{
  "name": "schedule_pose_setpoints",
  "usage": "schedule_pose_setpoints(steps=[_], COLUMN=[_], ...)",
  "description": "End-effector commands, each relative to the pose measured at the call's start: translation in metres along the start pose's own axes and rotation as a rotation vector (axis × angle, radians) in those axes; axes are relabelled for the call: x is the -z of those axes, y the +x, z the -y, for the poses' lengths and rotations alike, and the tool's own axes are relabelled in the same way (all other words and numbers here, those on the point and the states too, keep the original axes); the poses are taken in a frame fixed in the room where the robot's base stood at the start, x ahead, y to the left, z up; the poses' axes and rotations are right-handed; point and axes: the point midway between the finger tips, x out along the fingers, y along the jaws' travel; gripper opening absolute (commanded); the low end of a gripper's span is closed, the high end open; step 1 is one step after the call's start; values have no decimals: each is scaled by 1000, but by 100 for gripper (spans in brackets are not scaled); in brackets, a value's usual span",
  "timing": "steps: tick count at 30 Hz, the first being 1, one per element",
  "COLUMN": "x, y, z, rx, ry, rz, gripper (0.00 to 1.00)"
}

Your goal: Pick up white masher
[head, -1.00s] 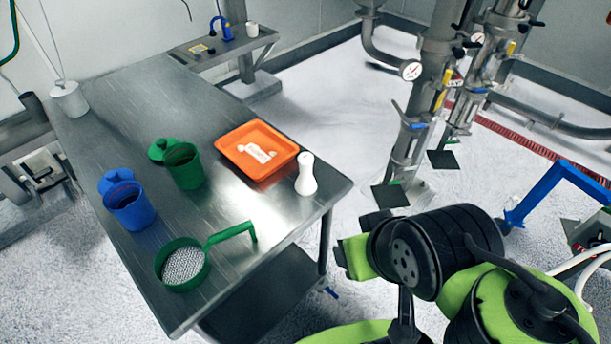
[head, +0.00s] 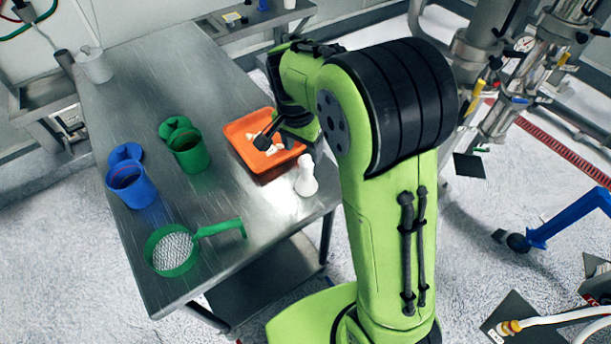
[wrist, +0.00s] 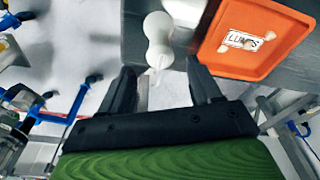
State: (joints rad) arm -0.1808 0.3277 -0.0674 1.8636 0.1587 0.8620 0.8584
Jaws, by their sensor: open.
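The white masher (head: 306,177) stands upright on the metal table near its right edge, just in front of the orange tray (head: 233,130). In the wrist view the masher (wrist: 159,38) lies just beyond the fingertips, roughly between them and apart from both. My gripper (wrist: 160,75) is open and empty. In the head view my gripper (head: 266,138) appears over the orange tray, partly hidden by my arm.
A green sieve (head: 173,250), a blue container (head: 132,186) and a green container (head: 190,155) stand on the left part of the table. The tray has a label reading LUMPS and some white pieces. A white pot (head: 96,66) stands at the far left corner.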

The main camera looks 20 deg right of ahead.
Motion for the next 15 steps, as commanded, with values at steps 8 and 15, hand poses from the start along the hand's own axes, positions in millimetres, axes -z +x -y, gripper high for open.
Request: schedule_pose_setpoints(steps=[8, 15], x=[0, -1], y=[55, 96], z=[-1, -2], rx=[-1, -3], ry=[-1, -1], rz=[1, 2], gripper=[63, 63])
